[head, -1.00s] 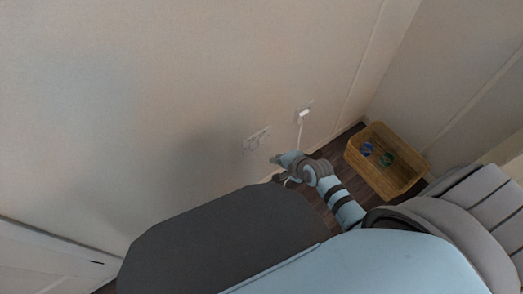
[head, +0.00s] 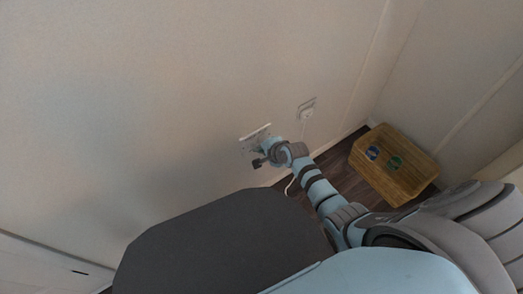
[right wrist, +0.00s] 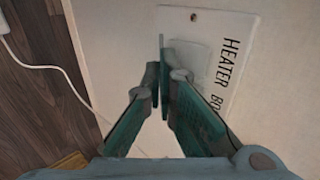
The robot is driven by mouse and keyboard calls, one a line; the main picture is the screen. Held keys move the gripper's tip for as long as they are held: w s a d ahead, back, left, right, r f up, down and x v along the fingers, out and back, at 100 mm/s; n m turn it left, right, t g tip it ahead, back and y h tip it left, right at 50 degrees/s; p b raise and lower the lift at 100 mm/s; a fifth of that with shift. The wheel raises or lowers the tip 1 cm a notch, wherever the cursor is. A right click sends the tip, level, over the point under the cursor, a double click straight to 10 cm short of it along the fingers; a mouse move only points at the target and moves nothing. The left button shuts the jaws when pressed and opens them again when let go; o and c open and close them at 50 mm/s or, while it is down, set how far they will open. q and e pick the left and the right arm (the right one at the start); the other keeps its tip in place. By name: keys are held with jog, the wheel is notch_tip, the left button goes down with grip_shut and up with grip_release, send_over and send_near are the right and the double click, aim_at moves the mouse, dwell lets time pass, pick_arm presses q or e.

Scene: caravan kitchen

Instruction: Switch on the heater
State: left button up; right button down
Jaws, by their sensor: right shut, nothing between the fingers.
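The heater switch plate is a white panel on the wall in the head view (head: 256,132). In the right wrist view it shows at close range (right wrist: 248,20), with black lettering that reads "HEATER BO" before it is cut off. A pale raised switch (right wrist: 190,53) on it is partly hidden by my fingers. My right gripper (head: 259,158) is at the plate, its fingers shut and empty. In the right wrist view the fingertips (right wrist: 161,70) lie in front of the switch's left edge; I cannot tell whether they touch it. My left gripper is out of view.
A second wall socket (head: 306,110) with a white plug and cord is to the right of the plate. The cord (right wrist: 45,67) runs past in the right wrist view. A wooden crate (head: 408,188) with blue and green round marks stands on the dark floor near the corner.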

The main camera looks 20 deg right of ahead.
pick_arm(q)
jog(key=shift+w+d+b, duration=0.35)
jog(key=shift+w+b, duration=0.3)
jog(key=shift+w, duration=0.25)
pick_arm(e)
jog(key=shift+w+a+f+t, duration=0.1)
jog(key=shift+w+f+t, duration=0.2)
jog(key=shift+t, duration=0.4)
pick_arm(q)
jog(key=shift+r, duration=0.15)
pick_arm(e)
jog(key=shift+r, duration=0.15)
jog(key=shift+w+r+p, duration=0.1)
jog(key=shift+r+p, duration=0.7)
jog(key=shift+p, duration=0.2)
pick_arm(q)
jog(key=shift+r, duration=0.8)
